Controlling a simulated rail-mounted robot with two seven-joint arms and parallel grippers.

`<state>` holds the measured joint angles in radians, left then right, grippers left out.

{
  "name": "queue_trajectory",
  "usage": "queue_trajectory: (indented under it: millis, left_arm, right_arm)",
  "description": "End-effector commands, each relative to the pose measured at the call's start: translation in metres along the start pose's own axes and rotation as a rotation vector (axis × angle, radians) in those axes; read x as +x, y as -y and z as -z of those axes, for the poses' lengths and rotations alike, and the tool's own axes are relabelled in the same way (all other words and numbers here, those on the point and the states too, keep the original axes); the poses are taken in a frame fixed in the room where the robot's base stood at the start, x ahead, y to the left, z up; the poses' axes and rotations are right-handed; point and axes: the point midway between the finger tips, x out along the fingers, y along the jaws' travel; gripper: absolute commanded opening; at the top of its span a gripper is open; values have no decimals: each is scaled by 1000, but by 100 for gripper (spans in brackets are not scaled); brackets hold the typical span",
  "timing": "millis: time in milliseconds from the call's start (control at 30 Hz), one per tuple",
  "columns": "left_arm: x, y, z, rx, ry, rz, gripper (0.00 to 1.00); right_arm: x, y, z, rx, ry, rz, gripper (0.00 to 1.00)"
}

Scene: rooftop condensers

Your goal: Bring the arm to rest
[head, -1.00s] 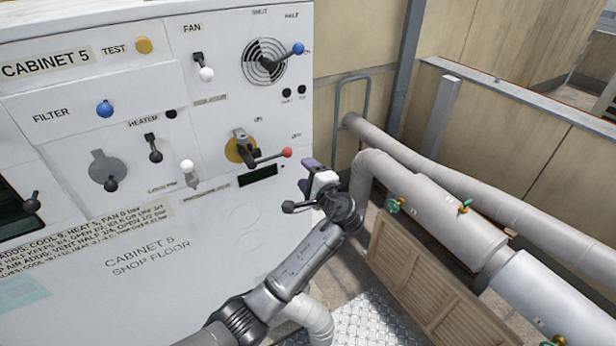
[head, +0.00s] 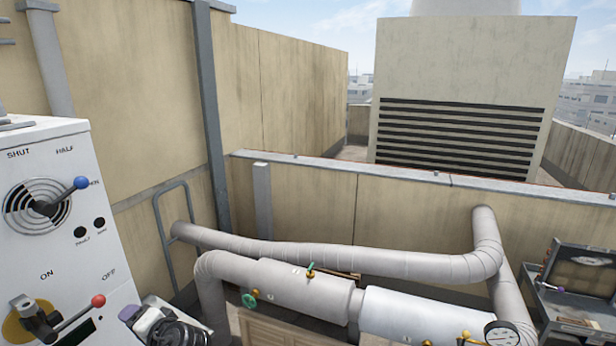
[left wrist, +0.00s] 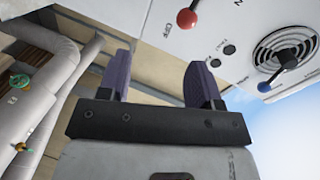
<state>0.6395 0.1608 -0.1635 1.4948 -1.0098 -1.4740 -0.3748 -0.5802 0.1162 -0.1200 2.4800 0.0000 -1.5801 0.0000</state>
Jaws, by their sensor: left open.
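My left gripper (head: 140,318) shows at the lower left of the head view, in front of the pipes and just right of the cabinet's red-tipped lever (head: 98,301). In the left wrist view its two purple fingers (left wrist: 160,82) stand wide apart with nothing between them. They are clear of the white cabinet (left wrist: 230,25). The red knob (left wrist: 187,18) and the blue-tipped lever by the round vent (left wrist: 265,86) lie beyond them. Most of my left arm is below the head view. My right gripper is not in view.
The white cabinet (head: 105,230) stands at the left. Thick lagged pipes (head: 300,290) with a green valve handle (head: 249,300) run across the lower middle. A gauge (head: 502,335) sits at lower right, beside an open dark case (head: 580,275). Beige walls and a louvred unit (head: 460,135) stand behind.

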Motion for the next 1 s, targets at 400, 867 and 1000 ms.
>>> queue_trajectory:
  millis: [400,867,1000]
  left_arm:
    - [-110,33,8,-624,-358,-554,59]
    - [-237,-49,-146,-529,-400,-1086,59]
    - [-254,-76,-207,-452,-281,-1150,59]
  right_arm:
    - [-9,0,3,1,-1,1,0]
    - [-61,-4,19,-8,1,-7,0]
    - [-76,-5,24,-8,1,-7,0]
